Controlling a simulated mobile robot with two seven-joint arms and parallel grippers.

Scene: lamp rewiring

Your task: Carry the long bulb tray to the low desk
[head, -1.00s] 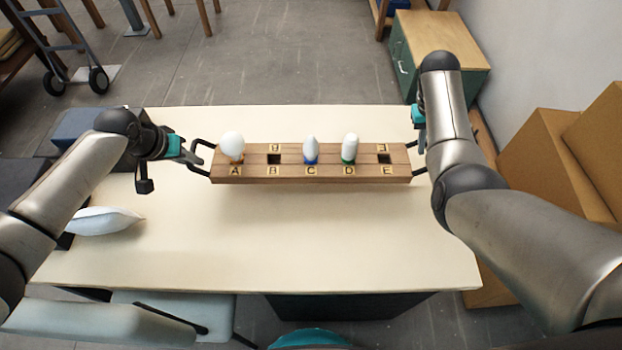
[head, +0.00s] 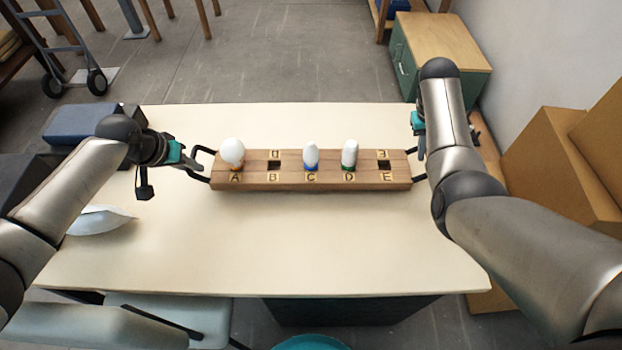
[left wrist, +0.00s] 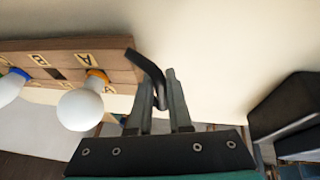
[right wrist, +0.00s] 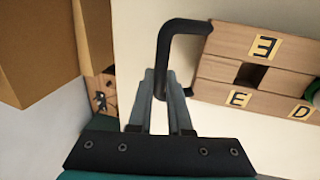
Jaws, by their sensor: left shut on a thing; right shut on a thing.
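The long wooden bulb tray (head: 290,182) is level over the cream tabletop, with a soft shadow along its front; any gap beneath is hard to judge. A round white bulb (head: 232,151) with an orange base stands in A, a blue-based bulb (head: 311,156) in C and a green-based bulb (head: 349,154) in D. B and E are empty. My left gripper (head: 190,160) is shut on the black left handle (left wrist: 148,68). My right gripper (right wrist: 160,85) is shut on the black right handle (right wrist: 163,45); in the head view my arm partly hides it. I cannot tell which surface is the low desk.
The cream table (head: 270,250) is mostly clear in front of the tray. A pale cushion-like object (head: 98,221) lies at its left. Cardboard boxes (head: 555,165) and a green cabinet with a wooden top (head: 445,45) stand right. A hand truck (head: 75,60) stands back left on open floor.

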